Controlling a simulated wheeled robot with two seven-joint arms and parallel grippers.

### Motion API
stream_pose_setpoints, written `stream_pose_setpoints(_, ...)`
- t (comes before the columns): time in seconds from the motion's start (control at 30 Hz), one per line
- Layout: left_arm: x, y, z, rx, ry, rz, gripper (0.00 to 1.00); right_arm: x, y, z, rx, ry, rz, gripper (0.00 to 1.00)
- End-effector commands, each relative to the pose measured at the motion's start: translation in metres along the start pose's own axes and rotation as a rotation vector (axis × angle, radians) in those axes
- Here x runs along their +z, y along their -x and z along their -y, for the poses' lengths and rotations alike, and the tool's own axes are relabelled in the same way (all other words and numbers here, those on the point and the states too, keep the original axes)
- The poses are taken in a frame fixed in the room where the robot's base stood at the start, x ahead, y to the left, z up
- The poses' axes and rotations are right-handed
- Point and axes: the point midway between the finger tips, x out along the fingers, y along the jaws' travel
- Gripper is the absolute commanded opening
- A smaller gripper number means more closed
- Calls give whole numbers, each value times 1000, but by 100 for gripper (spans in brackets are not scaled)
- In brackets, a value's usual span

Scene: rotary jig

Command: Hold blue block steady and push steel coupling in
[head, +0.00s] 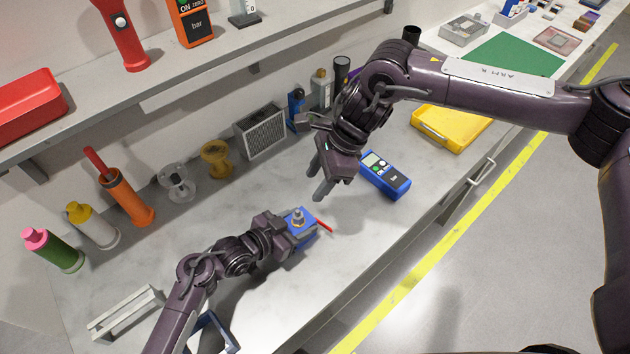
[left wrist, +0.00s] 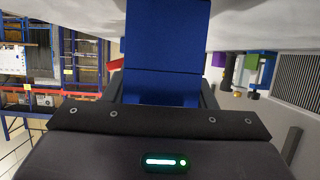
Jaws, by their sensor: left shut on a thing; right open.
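The blue block (head: 302,222) sits on the bench in the head view, with the steel coupling (head: 298,216) standing upright at its top. How deep the coupling sits in the block I cannot tell. My left gripper (head: 297,229) is shut on the blue block from its left side. In the left wrist view the blue block (left wrist: 168,50) fills the space between the fingers; the coupling does not show there. My right gripper (head: 322,187) is open and empty, above and to the upper right of the block, apart from the coupling.
A red rod-like piece (head: 324,226) sticks out right of the block. A blue meter (head: 385,175) lies right of my right gripper. A grey vented box (head: 261,133) and several bottles line the wall. A white bracket (head: 126,312) lies lower left.

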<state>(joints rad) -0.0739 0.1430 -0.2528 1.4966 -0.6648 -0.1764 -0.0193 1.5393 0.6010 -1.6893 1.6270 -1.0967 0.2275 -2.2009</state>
Motion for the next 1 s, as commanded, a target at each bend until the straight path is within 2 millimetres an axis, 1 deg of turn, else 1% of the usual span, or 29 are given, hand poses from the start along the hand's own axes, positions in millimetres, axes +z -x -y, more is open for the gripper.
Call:
stream_pose_setpoints(0.2, 0, 0, 0, 0, 0, 0, 14, 0, 0, 0, 0, 0, 0, 47)
stream_pose_setpoints(0.23, 0, 0, 0, 0, 0, 0, 53, 0, 0, 0, 0, 0, 0, 47)
stream_pose_setpoints(0.4, 0, 0, 0, 0, 0, 0, 76, 0, 0, 0, -1, 0, 0, 47)
stream_pose_setpoints(0.67, 0, 0, 0, 0, 0, 0, 76, 0, -1, 0, -1, 0, 0, 47)
stream_pose_setpoints(0.77, 1, 5, 0, -1, -1, 1, 76, 0, -1, 0, 0, 0, 0, 47)
stream_pose_setpoints(0.87, 2, 18, 0, -1, -1, 2, 76, 0, 0, 0, -1, 0, 0, 47)
stream_pose_setpoints(1.0, 2, 48, 0, -1, -2, 4, 76, 0, 0, 0, -1, 0, 0, 47)
